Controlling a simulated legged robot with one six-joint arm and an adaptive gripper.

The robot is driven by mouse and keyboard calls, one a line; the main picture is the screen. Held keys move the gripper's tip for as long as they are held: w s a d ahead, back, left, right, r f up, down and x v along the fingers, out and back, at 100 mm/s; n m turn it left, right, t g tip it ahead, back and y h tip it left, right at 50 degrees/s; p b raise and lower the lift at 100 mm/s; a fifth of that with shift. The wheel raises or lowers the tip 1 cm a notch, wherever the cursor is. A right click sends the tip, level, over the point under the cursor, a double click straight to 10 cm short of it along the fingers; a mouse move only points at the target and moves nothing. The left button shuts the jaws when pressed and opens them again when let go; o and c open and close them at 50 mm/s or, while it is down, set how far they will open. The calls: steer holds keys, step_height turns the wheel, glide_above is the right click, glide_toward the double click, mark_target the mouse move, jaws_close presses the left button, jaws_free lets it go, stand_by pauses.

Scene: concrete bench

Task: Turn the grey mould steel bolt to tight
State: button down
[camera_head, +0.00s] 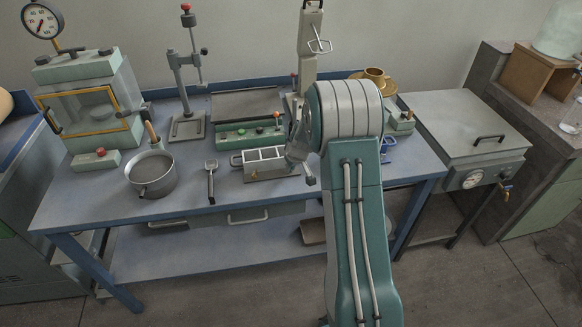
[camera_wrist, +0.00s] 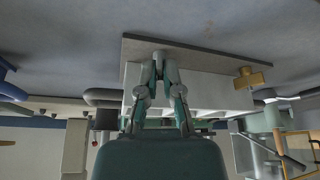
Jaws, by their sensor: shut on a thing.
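The grey mould (camera_head: 265,170) is a pale block with open compartments, standing near the bench's front edge. It also shows in the wrist view (camera_wrist: 210,92), on a darker base plate. My gripper (camera_head: 299,160) is at the mould's right end in the head view, partly hidden by my arm. In the wrist view my gripper (camera_wrist: 160,72) has its fingertips closed together at the mould's face. They are around the grey steel bolt (camera_wrist: 160,56), of which only a small rounded part shows between them. How far the bolt is screwed in cannot be told.
A green panel with knobs (camera_head: 248,133) is close behind the mould. The bench front left is clear.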

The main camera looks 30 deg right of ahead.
steer(key=m, duration=0.2)
steer(key=m+h, duration=0.2)
steer(key=m, duration=0.1)
steer(key=shift+w+a+m, duration=0.1)
steer(key=shift+a+m, duration=0.2)
steer(key=shift+a, duration=0.05)
steer(key=shift+w+a+m+g+h, duration=0.1)
steer(key=shift+m+g+h, duration=0.25)
steer(key=shift+m, duration=0.65)
steer(key=shift+m+g+h, duration=0.25)
steer(key=shift+m+h, duration=0.2)
steer(key=shift+m, duration=0.85)
steer(key=c, duration=1.1)
jaws_free()
steer(key=shift+r, duration=0.1)
steer(key=v, duration=1.1)
steer(key=shift+a+r, duration=0.2)
steer(key=shift+r, duration=0.15)
